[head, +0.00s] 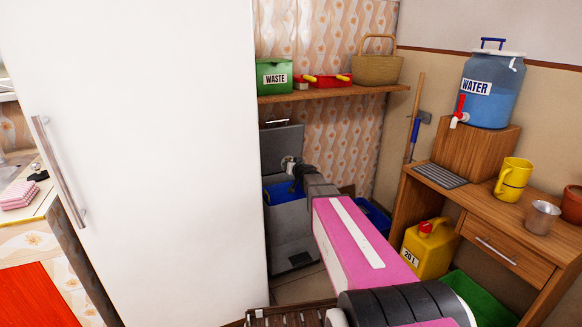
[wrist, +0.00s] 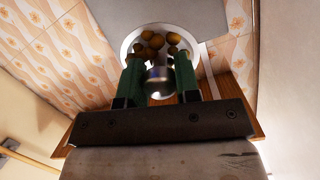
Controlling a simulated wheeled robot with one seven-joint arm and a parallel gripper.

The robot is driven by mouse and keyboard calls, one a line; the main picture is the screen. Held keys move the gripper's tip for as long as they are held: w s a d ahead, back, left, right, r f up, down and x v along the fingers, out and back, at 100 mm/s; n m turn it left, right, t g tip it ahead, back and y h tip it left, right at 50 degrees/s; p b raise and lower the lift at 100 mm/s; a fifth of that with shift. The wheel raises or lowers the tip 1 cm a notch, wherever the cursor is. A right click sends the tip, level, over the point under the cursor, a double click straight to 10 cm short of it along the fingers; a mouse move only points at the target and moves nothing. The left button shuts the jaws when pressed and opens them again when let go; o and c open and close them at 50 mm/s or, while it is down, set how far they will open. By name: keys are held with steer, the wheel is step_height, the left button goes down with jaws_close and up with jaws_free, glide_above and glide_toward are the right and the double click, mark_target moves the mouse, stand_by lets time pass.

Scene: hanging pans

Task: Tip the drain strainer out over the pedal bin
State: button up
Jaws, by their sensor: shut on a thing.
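The grey pedal bin (head: 290,222) stands on the floor beyond the white door, its lid (head: 282,150) raised and a blue liner (head: 283,191) showing inside. My gripper (head: 297,172) is above the bin's opening, in front of the lid. In the wrist view, its green fingers (wrist: 159,78) are shut on the central knob of the drain strainer (wrist: 128,44). The strainer is a round, pale-rimmed dish. Several brownish lumps (wrist: 156,40) show inside its rim. In the head view the strainer (head: 287,162) is small and partly hidden by my gripper; its exact tilt is unclear.
The tall white door (head: 140,150) is close on the left. A shelf (head: 330,93) with a green WASTE box (head: 274,77) and a basket (head: 378,69) hangs above the bin. A wooden desk (head: 480,215) and yellow can (head: 428,248) stand at right.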

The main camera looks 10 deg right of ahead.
steer(key=shift+f+t, duration=0.1)
steer(key=shift+t, duration=0.7)
steer(key=shift+w+f+t+y, duration=0.15)
steer(key=shift+t+y, duration=0.45)
steer(key=shift+t, duration=1.6)
